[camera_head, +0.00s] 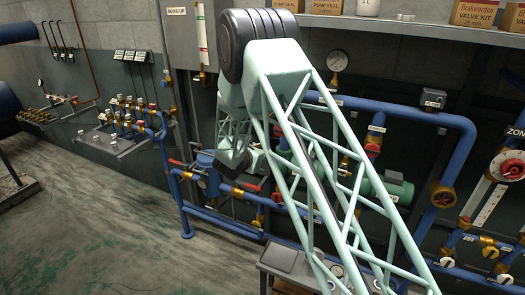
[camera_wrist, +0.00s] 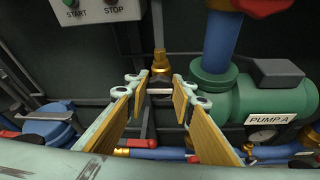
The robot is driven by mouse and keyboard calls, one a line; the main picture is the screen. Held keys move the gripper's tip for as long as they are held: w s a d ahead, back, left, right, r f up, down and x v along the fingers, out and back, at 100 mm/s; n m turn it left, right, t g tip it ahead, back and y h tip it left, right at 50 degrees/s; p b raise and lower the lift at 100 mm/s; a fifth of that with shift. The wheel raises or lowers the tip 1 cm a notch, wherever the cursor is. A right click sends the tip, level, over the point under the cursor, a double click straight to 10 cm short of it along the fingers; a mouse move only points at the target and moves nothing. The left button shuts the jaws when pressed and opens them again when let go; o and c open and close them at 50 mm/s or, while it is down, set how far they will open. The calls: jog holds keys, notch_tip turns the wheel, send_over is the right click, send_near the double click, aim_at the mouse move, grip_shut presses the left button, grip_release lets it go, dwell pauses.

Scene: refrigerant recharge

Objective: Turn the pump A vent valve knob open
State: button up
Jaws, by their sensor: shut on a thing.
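In the wrist view my gripper (camera_wrist: 159,88) has its two fingers on either side of a small dark knob with a pale edge (camera_wrist: 160,91), shut on it at the fingertips. The knob sits just below a brass valve fitting (camera_wrist: 160,66) on a thin vertical pipe. How far the knob is turned cannot be told. The green pump with the label PUMP A (camera_wrist: 268,118) stands just right of the fingers. In the head view my arm reaches down to the pipework; the fingertips and knob are hidden or too small there. A green pump motor (camera_head: 393,190) shows right of the arm.
A START/STOP box (camera_wrist: 95,10) is above left in the wrist view. A blue pipe (camera_wrist: 222,40) rises close on the right. A red lever (camera_wrist: 150,130) and blue pipe run below the fingers. A blue round housing (camera_wrist: 50,122) is left. Floor (camera_head: 90,225) at left is clear.

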jog(key=shift+n+h+p, duration=0.3)
jog(key=shift+n+p, duration=0.1)
jog(key=shift+p, duration=0.1)
jog(key=shift+a+n+g+h+p, duration=0.1)
jog(key=shift+n+g+h+p, duration=0.2)
jog(key=shift+n+h+p, duration=0.45)
jog(key=n+h+p, duration=0.2)
jog(key=n, duration=0.2)
jog(key=shift+p, duration=0.4)
jog(key=n+h, duration=0.1)
jog(key=n, duration=0.1)
jog(key=n+h, duration=0.1)
jog(key=n, duration=0.1)
jog(key=shift+f+h+p, duration=0.15)
jog(key=shift+h+p, duration=0.1)
jog(key=shift+p, duration=0.05)
jog(key=shift+n+h, duration=0.7)
jog(key=shift+n, duration=0.65)
jog(key=o, duration=0.9)
